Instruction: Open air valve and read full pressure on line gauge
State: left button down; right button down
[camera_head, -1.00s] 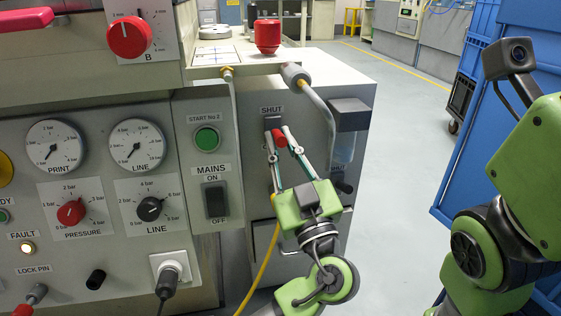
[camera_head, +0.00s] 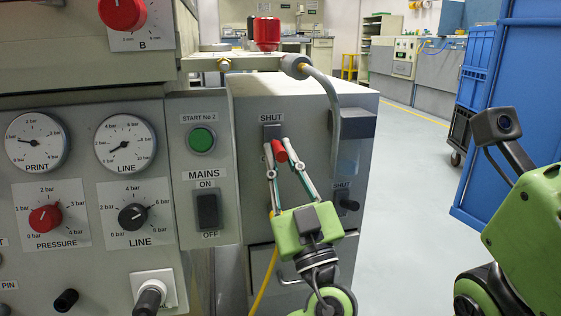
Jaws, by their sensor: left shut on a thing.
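The air valve (camera_head: 272,131) is on the grey cabinet's front under a SHUT label. A second label below it is mostly hidden by my gripper. My left gripper (camera_head: 279,152) reaches up from below, its fingers closed around the red valve handle (camera_head: 281,149). The line gauge (camera_head: 125,143) is a round white dial at left; its needle points left and slightly down, near the low end of the scale. The print gauge (camera_head: 37,141) beside it has its needle pointing left.
The red pressure knob (camera_head: 45,217) and black line knob (camera_head: 132,216) sit below the gauges. The mains switch (camera_head: 207,209) and green start button (camera_head: 201,141) are between gauges and valve. A blue cabinet (camera_head: 511,110) stands at right. Open floor lies between.

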aim_at(280, 146)
pick_arm(q)
jog(key=shift+f, duration=0.15)
jog(key=c, duration=2)
grip_release()
jog(key=shift+o, duration=0.2)
notch_tip(280, 146, up, 10)
jog(key=shift+r, duration=0.1)
